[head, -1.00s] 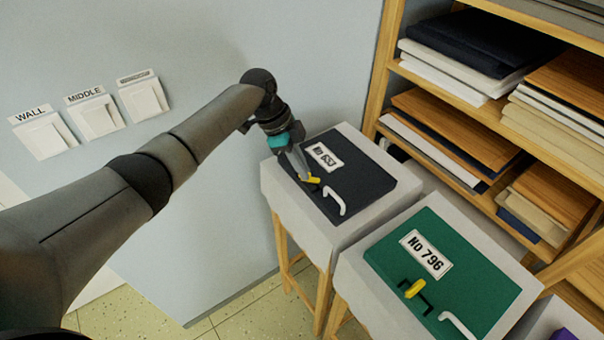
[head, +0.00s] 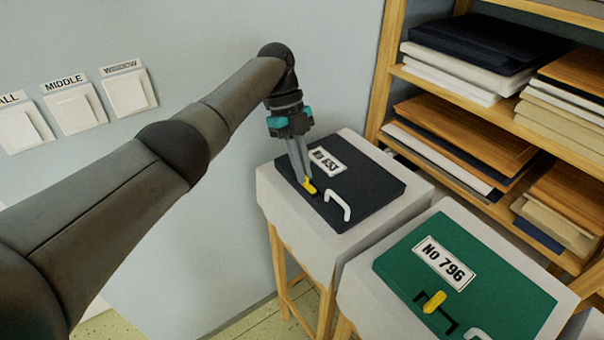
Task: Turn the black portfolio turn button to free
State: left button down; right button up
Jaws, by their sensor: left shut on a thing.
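The black portfolio (head: 372,182) lies on a cloth-covered stand, with a white label reading No 653 and a white handle (head: 338,207). Its yellow turn button (head: 310,187) sits near the left edge. My left gripper (head: 306,181) reaches down from above, its fingers shut on the yellow turn button. The fingertips hide part of the button and any marks around it, so I cannot tell its exact angle. My right gripper is not in view.
A green portfolio (head: 480,295) labelled No 796, with its own yellow turn button (head: 434,301), lies on the stand in front. Wooden shelves (head: 450,92) with boards and folders rise behind at right. Three wall switches (head: 75,108) are at left.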

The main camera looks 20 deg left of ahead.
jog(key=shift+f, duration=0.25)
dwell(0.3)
pick_arm(q)
jog(key=c, duration=1)
grip_release()
